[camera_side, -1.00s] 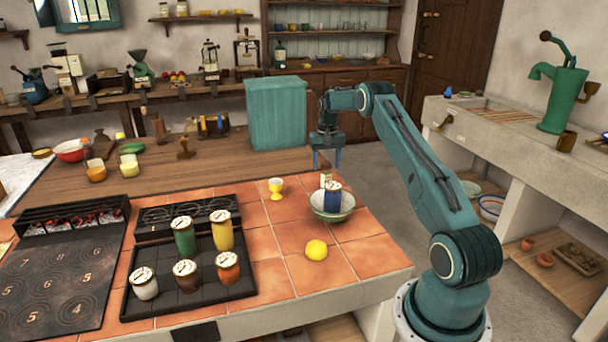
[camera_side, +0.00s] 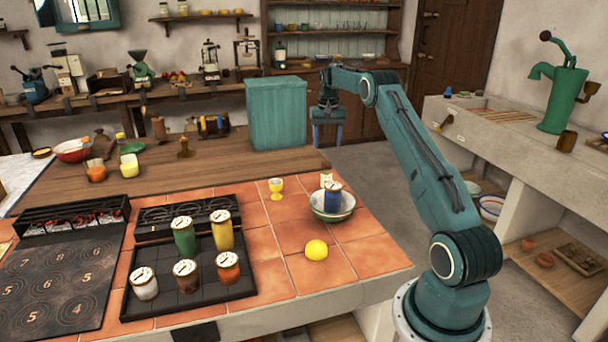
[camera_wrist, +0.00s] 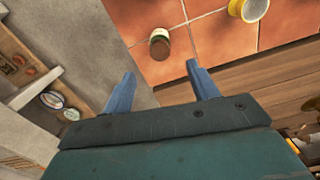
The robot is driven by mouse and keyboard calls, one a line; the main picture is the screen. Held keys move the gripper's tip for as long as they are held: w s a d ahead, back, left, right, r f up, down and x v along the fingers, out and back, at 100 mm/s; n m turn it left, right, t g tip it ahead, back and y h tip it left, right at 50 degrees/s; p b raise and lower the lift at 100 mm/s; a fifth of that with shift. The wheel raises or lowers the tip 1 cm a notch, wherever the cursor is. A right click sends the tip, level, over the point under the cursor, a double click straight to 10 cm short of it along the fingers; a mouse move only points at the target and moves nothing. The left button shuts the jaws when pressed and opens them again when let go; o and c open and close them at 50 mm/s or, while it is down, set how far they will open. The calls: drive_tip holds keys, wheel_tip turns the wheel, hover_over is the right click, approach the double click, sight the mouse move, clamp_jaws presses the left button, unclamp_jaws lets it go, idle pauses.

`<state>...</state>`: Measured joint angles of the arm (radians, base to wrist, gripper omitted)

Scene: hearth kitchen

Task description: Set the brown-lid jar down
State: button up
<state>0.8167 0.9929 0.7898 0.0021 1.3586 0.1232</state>
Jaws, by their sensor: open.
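A small jar (camera_wrist: 160,44) with a brown lid stands on the orange tiles in the wrist view, close to the counter's edge. In the side view only the upper part of a small pale jar (camera_side: 326,177) shows, behind the blue jar and bowl; its lid colour is unclear there. My gripper (camera_side: 327,143) hangs above and behind it, fingers pointing down and apart. In the wrist view my gripper (camera_wrist: 160,74) has nothing between its fingers, and the jar lies beyond the fingertips, apart from them.
A blue jar (camera_side: 332,198) stands in a pale bowl (camera_side: 347,215) in front. A yellow egg cup (camera_side: 276,187) and a lemon (camera_side: 316,250) are on the tiles. A black tray (camera_side: 150,305) holds several jars. A teal box (camera_side: 276,115) stands left of my gripper.

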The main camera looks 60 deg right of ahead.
drive_tip(key=s+a+r+n+t, duration=0.1)
drive_tip(key=a+r+n, duration=0.1)
drive_tip(key=a+r, duration=0.55)
drive_tip(key=s+a+r+n+t+h, duration=0.1)
drive_tip(key=a+r, duration=0.4)
drive_tip(key=a, duration=0.6)
drive_tip(key=s+a+r+n+t, duration=0.1)
drive_tip(key=a+r+n, duration=0.1)
drive_tip(key=a+r, duration=0.65)
drive_tip(key=s+a+n, duration=0.3)
drive_tip(key=s+a, duration=0.7)
drive_tip(key=a, duration=0.2)
drive_tip(key=s+a+f+n+t, duration=0.1)
drive_tip(key=s+a+f, duration=0.2)
drive_tip(key=s, duration=0.3)
drive_tip(key=s+a+f+n+t+y, duration=0.1)
drive_tip(key=s+a+f, duration=0.2)
drive_tip(key=s, duration=0.3)
drive_tip(key=shift+s+a+f+n+t, duration=0.2)
drive_tip(key=shift+s+a+n+t, duration=0.15)
drive_tip(key=shift+a, duration=0.3)
